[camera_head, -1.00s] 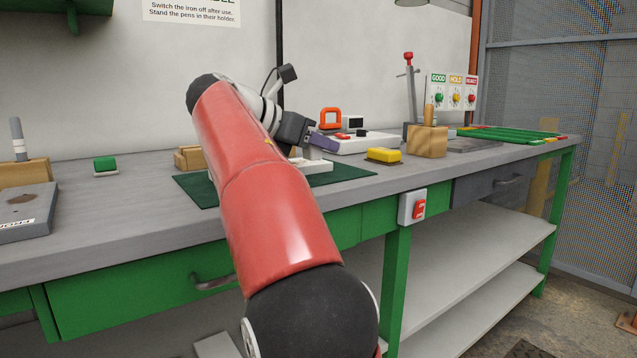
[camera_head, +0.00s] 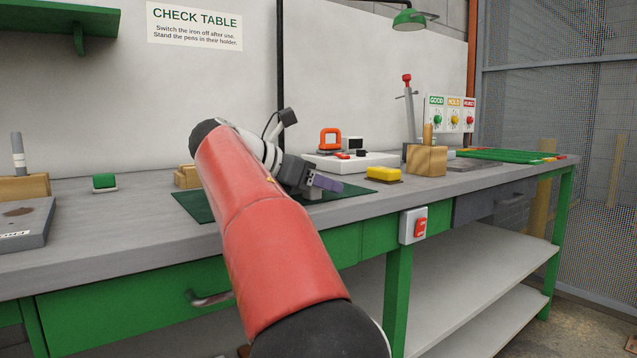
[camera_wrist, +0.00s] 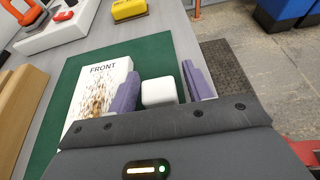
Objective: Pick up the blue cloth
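I cannot make out a blue cloth in either view. My gripper (camera_wrist: 162,90) has two purple fingers spread apart, low over the dark green mat (camera_wrist: 152,50). It also shows in the head view (camera_head: 325,183), above the mat (camera_head: 190,206). In the wrist view a white rounded block (camera_wrist: 158,92) shows between the fingers, close to the left one, with a narrow gap at the right one. A white board marked FRONT (camera_wrist: 103,82), with brown specks, lies on the mat left of the fingers. My red arm hides part of the mat in the head view.
A yellow block (camera_head: 384,174) and a white unit with an orange handle (camera_head: 330,140) stand beyond the mat. A wooden holder (camera_head: 426,160) stands further right. A green-topped block (camera_head: 104,182) is at left. Blue bins (camera_wrist: 283,16) stand beyond the bench.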

